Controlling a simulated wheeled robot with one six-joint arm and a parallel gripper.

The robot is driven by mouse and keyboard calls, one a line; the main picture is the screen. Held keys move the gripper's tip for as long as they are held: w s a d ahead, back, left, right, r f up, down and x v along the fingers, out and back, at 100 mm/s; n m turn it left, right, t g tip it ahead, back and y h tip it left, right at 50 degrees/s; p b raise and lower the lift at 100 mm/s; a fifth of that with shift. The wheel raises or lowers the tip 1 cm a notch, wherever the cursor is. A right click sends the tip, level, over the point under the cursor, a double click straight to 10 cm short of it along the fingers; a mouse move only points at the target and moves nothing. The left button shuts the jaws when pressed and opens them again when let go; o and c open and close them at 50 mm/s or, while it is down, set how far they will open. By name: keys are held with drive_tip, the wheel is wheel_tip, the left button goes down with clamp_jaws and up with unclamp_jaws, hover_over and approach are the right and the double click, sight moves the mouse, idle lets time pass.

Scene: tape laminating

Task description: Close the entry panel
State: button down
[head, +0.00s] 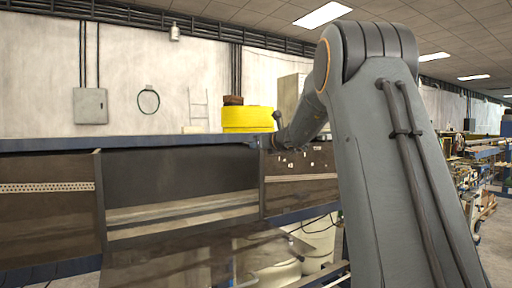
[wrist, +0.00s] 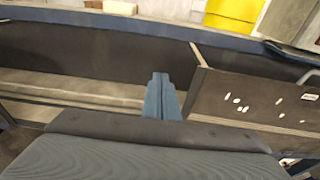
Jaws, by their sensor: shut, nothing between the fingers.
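The entry panel (head: 165,262) is a brown, glossy sheet below the middle opening of the long machine in the head view. It slopes outward and down, so the opening (head: 170,175) above it stands uncovered. I cannot make out the panel in the wrist view. My gripper (wrist: 162,80) has its blue fingers together and empty, pointing at the opening near its right post. In the head view my gripper (head: 262,141) is small, by the machine's blue top rail at the opening's upper right, above the panel. I cannot tell whether it touches the rail.
Closed brown panels flank the opening, left (head: 45,210) and right (head: 300,180); the right one (wrist: 250,100) bears white labels. A blue rail (head: 110,143) runs along the top. Pale drums (head: 275,272) stand under the machine.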

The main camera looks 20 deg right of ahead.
drive_tip(key=shift+f, duration=0.15)
idle(0.3)
drive_tip(key=s+d+f+b, duration=0.1)
drive_tip(key=s+f+b, duration=0.4)
drive_tip(key=s+b, duration=0.3)
drive_tip(key=shift+s+f+b, duration=0.4)
drive_tip(key=shift+s, duration=0.6)
